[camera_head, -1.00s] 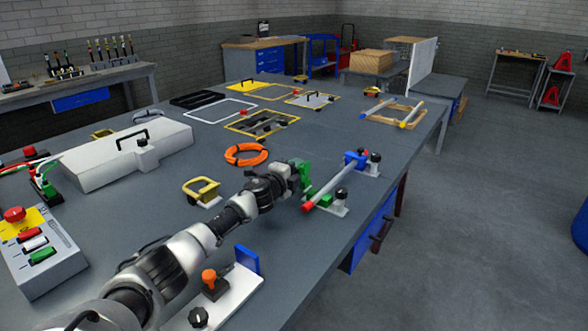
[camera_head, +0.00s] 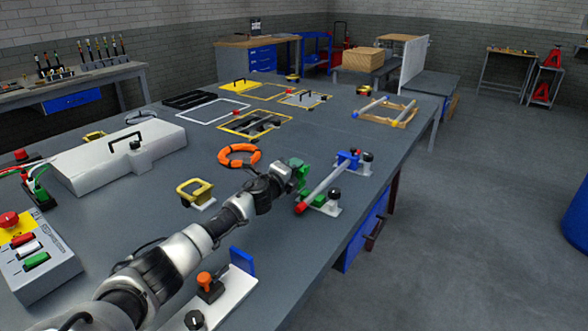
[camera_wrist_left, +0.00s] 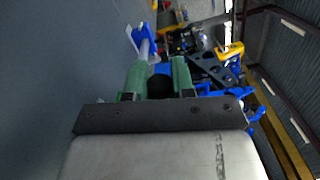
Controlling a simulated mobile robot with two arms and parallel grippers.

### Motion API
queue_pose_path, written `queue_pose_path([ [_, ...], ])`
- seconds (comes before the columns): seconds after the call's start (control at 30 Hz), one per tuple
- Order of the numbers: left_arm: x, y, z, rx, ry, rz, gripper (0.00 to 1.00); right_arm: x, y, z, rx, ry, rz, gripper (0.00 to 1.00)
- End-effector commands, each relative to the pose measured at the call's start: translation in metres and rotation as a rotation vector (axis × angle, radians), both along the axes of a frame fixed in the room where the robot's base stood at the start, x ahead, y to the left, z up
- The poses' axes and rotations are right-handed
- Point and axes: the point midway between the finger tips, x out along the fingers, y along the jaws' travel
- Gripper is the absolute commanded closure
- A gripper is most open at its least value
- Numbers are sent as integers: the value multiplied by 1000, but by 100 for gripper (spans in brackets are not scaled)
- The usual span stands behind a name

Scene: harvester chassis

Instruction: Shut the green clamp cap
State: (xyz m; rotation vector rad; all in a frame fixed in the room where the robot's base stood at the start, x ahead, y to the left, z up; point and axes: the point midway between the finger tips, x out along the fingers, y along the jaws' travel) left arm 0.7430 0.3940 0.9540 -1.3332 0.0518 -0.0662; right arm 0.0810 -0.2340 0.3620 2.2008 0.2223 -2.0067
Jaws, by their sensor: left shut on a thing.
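The green clamp cap (camera_head: 301,174) stands raised beside the green clamp base (camera_head: 319,199) near the table's right edge. My left gripper (camera_head: 291,173) reaches it from the left and is shut on it; the arm end hides part of the cap. In the left wrist view, green parts (camera_wrist_left: 182,76) lie right at the gripper front with a dark round part between them. A grey rod (camera_head: 325,182) with a red end (camera_head: 301,208) lies across the green clamp and the blue clamp (camera_head: 348,158). My right gripper is not in view.
An orange ring (camera_head: 239,155) and a yellow handle (camera_head: 195,190) lie left of the clamps. A white plate with an orange knob (camera_head: 205,280) is nearer, below my arm. The table's right edge is close to the clamps. Open floor lies beyond it.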

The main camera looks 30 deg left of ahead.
Motion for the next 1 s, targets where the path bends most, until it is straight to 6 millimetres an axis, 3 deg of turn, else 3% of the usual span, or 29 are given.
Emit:
queue_pose_path([
  [0.03,0,0,-2,0,3,0,100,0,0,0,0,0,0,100],
  [0.07,0,0,-2,0,3,0,72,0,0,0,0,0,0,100],
  [0.2,0,0,-2,-1,2,-1,50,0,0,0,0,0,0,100],
  [0.63,-9,1,-1,0,1,-1,50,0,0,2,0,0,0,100],
  [1.0,-69,6,-3,1,4,0,50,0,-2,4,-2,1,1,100],
])
